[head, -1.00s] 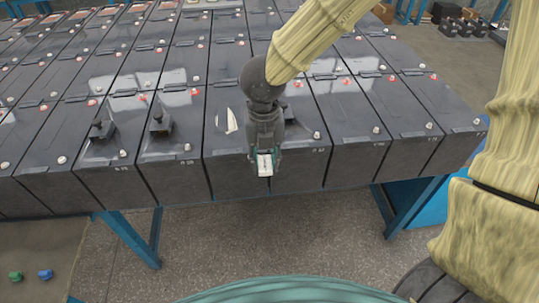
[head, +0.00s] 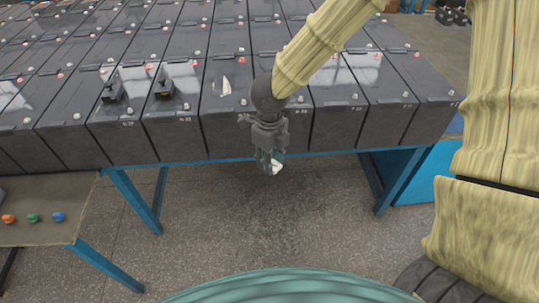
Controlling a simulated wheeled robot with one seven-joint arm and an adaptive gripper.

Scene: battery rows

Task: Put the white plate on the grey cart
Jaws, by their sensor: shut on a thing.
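My gripper (head: 269,164) hangs in front of the battery row's near edge, above open floor. It is shut on a small white piece (head: 276,168), which looks like the white plate. The fingers hide much of it, and it is clear of the batteries. A grey-brown top (head: 75,195) on blue legs stands at the lower left, partly cut off. It may be the grey cart, but I cannot tell for sure. It is well to the left of my gripper.
Long rows of dark batteries (head: 240,133) fill a blue-framed stand. Two black fittings (head: 113,91) (head: 164,83) and a pointed white piece (head: 226,87) are on them. Orange (head: 8,219), green (head: 32,217) and blue (head: 58,216) caps lie on the left top. Floor between is free.

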